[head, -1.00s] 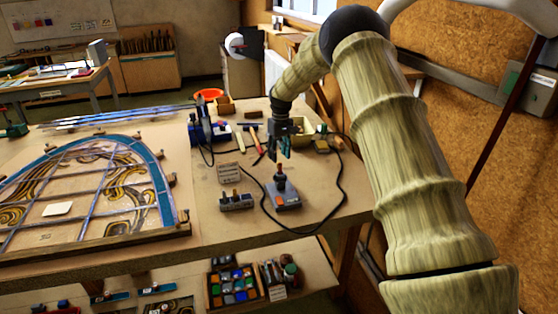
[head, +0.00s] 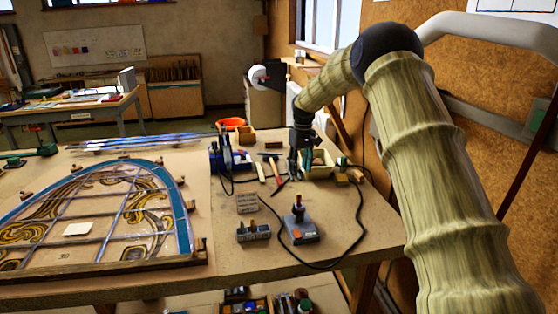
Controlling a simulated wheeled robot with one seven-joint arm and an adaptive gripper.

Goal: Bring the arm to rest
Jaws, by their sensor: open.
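My arm (head: 445,170), in a ribbed tan sleeve, reaches up and over at the right of the view. It bends at a dark joint and ends in my gripper (head: 299,168), which points down over the right rear part of the workbench (head: 225,250). The gripper is small in the view; its jaws are open and nothing shows between them. It hangs above the bench near a pale bin (head: 322,165) and some hand tools. I cannot tell its exact height over the bench top.
An arched leaded panel (head: 108,214) lies in a wooden frame on the left of the bench. A soldering station (head: 301,229) with a looping black cable stands in front of the gripper. A small grey holder (head: 254,233) stands beside it. A corkboard wall (head: 500,90) is close on the right.

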